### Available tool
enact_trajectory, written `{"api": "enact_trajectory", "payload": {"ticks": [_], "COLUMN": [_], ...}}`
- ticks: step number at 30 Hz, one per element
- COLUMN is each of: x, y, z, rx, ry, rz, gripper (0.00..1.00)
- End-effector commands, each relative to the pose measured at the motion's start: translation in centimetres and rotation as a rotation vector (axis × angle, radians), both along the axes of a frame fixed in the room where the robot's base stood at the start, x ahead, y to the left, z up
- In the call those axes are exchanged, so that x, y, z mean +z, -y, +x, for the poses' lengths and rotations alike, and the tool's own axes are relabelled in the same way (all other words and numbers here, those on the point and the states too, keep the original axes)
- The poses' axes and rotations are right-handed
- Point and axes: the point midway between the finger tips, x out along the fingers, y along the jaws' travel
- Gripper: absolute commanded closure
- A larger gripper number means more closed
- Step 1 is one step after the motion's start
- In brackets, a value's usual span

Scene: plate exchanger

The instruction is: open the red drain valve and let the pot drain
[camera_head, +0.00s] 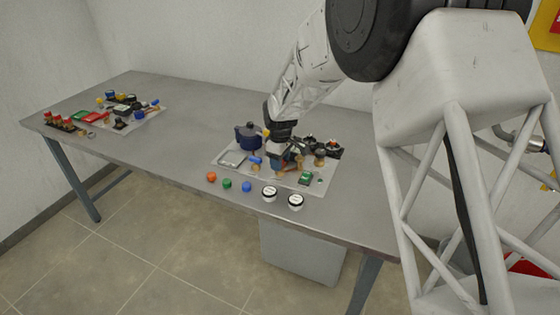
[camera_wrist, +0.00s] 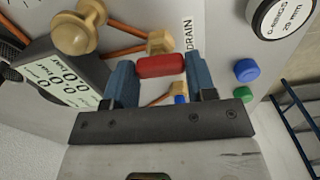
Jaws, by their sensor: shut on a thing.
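The red drain valve handle (camera_wrist: 160,65) shows in the wrist view, beside the printed word DRAIN. My gripper (camera_wrist: 161,72) has its two blue fingers on either side of the red handle and is shut on it. In the head view my gripper (camera_head: 284,158) is down at the middle of the near board, and it hides the red handle there. The dark blue pot (camera_head: 248,136) stands on the board to the left of my gripper. Its contents cannot be seen.
Brass fittings (camera_wrist: 78,32) and a digital display (camera_wrist: 65,85) lie close to my gripper. A second board (camera_head: 143,121) sits far left.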

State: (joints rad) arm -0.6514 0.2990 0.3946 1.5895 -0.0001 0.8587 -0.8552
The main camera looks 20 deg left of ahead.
Motion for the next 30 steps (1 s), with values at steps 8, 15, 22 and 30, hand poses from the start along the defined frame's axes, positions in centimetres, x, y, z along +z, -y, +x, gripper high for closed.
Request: {"api": "enact_trajectory", "payload": {"ticks": [8, 15, 22, 30], "x": [0.13, 0.13, 0.14, 0.05], "y": [0.00, -0.01, -0.02, -0.01], "z": [0.03, 0.04, 0.04, 0.02], "rx": [0.074, 0.080, 0.080, 0.079], "ry": [0.001, 0.001, 0.001, 0.000], "rz": [0.001, 0.001, 0.001, 0.000], "gripper": [0.73, 0.73, 0.38, 0.23]}}
